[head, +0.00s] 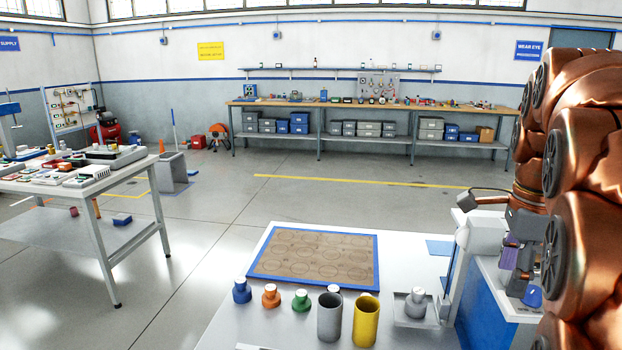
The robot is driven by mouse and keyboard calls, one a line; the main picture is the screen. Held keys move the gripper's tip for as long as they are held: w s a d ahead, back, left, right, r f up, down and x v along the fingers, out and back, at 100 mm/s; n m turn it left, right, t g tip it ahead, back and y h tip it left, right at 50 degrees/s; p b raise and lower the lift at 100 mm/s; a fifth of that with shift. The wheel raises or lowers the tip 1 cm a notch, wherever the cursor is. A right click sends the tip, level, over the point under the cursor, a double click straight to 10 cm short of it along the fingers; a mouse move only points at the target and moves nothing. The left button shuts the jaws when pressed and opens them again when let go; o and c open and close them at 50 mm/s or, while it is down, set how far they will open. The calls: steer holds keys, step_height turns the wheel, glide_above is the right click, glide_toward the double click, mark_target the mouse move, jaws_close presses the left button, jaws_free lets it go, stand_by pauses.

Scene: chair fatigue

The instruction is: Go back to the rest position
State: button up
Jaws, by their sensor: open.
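My copper arm fills the right edge of the head view. My gripper (516,274) appears as dark grey and purple parts pointing down beside the arm, above the white-topped stand at the right. It is open, and I see nothing held in it. Part of it is hidden by the arm, and its exact height above the stand cannot be told.
A near white table (263,322) bears a blue-edged brown board (376,262), several small colored knobbed pieces, a grey cup (329,320), a yellow cup (366,322) and a small tray (399,316). A side table (125,172) stands left. The middle floor is mostly clear.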

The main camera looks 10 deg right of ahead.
steer(key=s+a+f+n+g+p, duration=0.1)
steer(key=s+a+f+n, duration=0.7)
steer(key=a+n, duration=0.2)
steer(key=s+a+f+n+g+p, duration=0.1)
steer(key=s+a+f+n, duration=0.8)
steer(key=n, duration=0.5)
steer(key=shift+a, duration=1.15)
